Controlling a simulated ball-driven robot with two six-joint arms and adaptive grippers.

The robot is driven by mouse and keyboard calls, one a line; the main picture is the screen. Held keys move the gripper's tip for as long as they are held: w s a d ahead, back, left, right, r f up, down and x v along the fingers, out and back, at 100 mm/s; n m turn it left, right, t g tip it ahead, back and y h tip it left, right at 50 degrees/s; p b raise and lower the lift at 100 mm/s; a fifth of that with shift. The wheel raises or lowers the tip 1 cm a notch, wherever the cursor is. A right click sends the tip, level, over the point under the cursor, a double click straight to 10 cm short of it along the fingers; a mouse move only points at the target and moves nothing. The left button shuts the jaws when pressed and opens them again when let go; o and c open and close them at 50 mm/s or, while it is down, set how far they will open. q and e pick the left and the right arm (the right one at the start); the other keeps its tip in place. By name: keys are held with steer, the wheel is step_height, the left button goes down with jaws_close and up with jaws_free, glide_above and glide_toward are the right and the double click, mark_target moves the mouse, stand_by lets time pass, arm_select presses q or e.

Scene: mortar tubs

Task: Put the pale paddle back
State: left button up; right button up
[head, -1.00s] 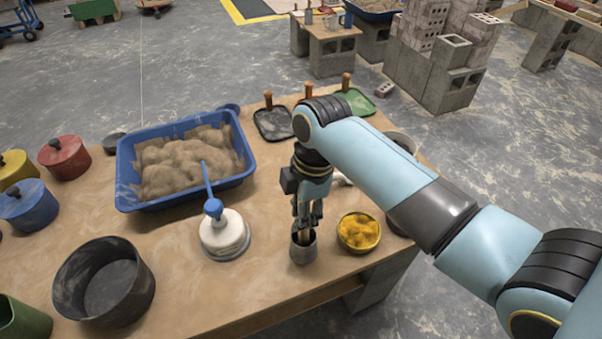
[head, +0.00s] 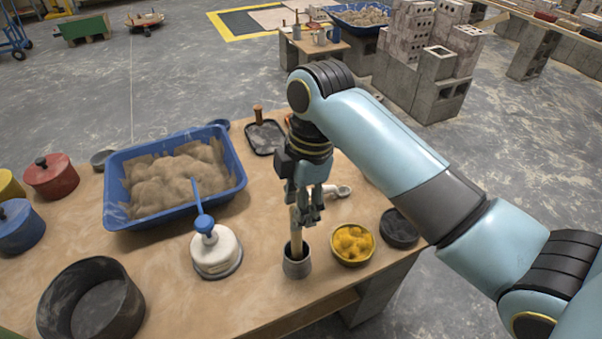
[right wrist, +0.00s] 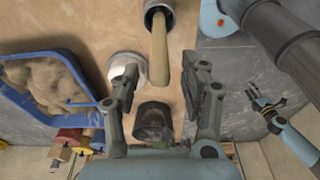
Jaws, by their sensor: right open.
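The pale paddle (head: 295,234) stands in a small grey cup (head: 297,264) near the table's front edge, its lower part hidden inside. My right gripper (head: 305,212) is open just above the cup, by the paddle's upper end. In the right wrist view, the paddle (right wrist: 160,55) reaches from the cup (right wrist: 157,8) to between the spread fingers (right wrist: 168,74), with gaps on both sides. My left gripper (right wrist: 267,112) shows small at the right of that view; its opening is unclear. It is not in the head view.
A bowl of yellow stuff (head: 352,243) stands close right of the cup, and a white pot with a blue handle (head: 216,252) stands left. A blue tub of mortar (head: 233,190) is behind. A white scoop (head: 338,190) and a dark round dish (head: 400,229) lie farther right.

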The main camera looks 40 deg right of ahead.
steer(key=r, duration=0.5)
steer(key=shift+s+d+r, duration=0.1)
steer(key=shift+d+r, duration=0.15)
steer(key=shift+d, duration=0.15)
